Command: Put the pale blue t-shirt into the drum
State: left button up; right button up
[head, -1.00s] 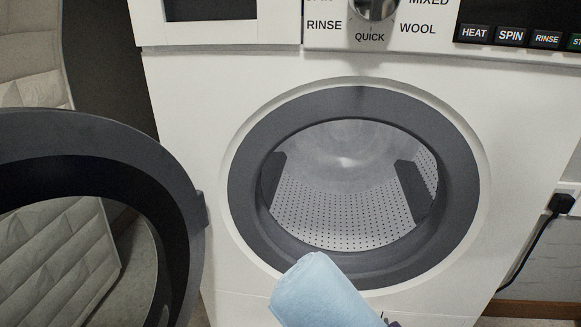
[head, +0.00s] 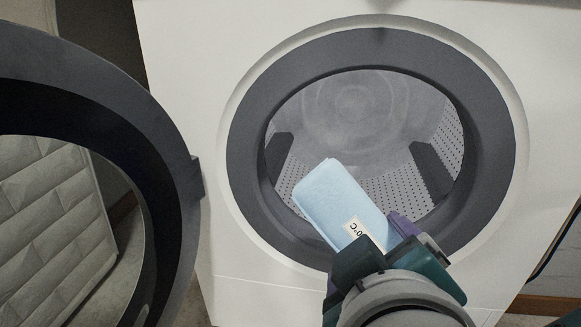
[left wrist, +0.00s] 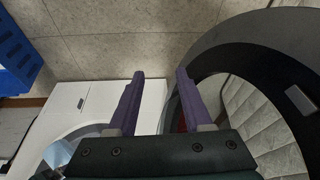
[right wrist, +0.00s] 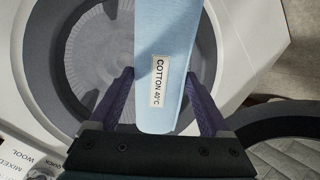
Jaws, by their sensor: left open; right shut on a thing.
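The pale blue t-shirt (head: 335,200) is a folded or rolled bundle with a white care label. My right gripper (head: 388,243) is shut on its near end and holds it tilted in front of the washer's round opening. In the right wrist view the label on the shirt (right wrist: 165,60) reads COTTON 40°C, with the shirt between the purple fingers (right wrist: 160,98). The perforated metal drum (head: 375,110) is open and looks empty. My left gripper (left wrist: 157,95) is open and empty; it does not show in the head view.
The round washer door (head: 165,130) stands swung open at the left of the opening. A dark grey ring (head: 495,150) frames the drum mouth. A quilted pale panel (head: 50,215) is behind the door. A blue crate (left wrist: 15,50) is on the floor in the left wrist view.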

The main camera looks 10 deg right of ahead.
jog(key=w+r+b+x, duration=0.1)
jog(key=r+b+x, duration=0.1)
jog(key=b+x, duration=0.4)
jog(key=w+r+b+x, duration=0.1)
jog(key=b+x, duration=0.5)
jog(key=x, duration=0.8)
jog(key=shift+w+d+r+b, duration=0.2)
jog(key=shift+d+r+b, duration=0.15)
jog(key=shift+r, duration=0.35)
jog(key=o, duration=1.3)
jog(key=shift+o, duration=0.2)
